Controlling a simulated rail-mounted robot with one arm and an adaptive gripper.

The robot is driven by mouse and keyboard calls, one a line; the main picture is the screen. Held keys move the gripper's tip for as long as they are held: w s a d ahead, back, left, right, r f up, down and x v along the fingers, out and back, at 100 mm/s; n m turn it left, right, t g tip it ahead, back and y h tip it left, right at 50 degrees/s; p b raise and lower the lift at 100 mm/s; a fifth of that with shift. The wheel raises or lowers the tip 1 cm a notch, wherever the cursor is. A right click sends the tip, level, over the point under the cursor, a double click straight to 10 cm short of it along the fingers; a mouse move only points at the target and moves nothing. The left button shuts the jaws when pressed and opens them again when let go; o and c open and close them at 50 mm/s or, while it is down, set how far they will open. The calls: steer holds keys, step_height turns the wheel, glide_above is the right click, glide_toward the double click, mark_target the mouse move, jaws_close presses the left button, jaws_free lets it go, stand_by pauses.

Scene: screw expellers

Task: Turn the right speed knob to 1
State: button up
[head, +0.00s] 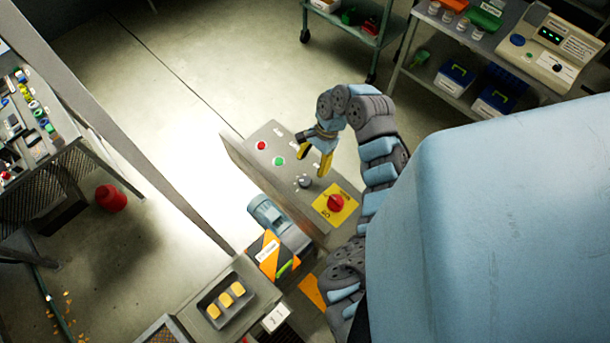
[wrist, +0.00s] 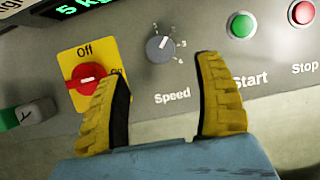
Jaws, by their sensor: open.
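The grey speed knob (wrist: 160,48) sits on the panel above the printed word Speed in the wrist view. Small numbers run around its right side; 3 and 4 are legible. A light mark shows on its face, but I cannot tell which number it meets. In the head view the knob (head: 305,181) is on the sloping control panel, just below my gripper (head: 313,166). My gripper's yellow fingers are spread apart and empty. In the wrist view the gripper (wrist: 160,68) has its fingertips either side of and below the knob, with no visible contact.
A red rotary switch (wrist: 88,80) on a yellow plate lies left of the knob in the wrist view. A green Start button (wrist: 241,25) and red Stop button (wrist: 301,12) lie right. A motor (head: 268,214) and tray (head: 226,299) stand below the panel in the head view.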

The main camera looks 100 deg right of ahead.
mark_target(305, 180)
steer(key=shift+b+x, duration=1.1)
steer(key=shift+x, duration=3.1)
steer(key=c, duration=1.2)
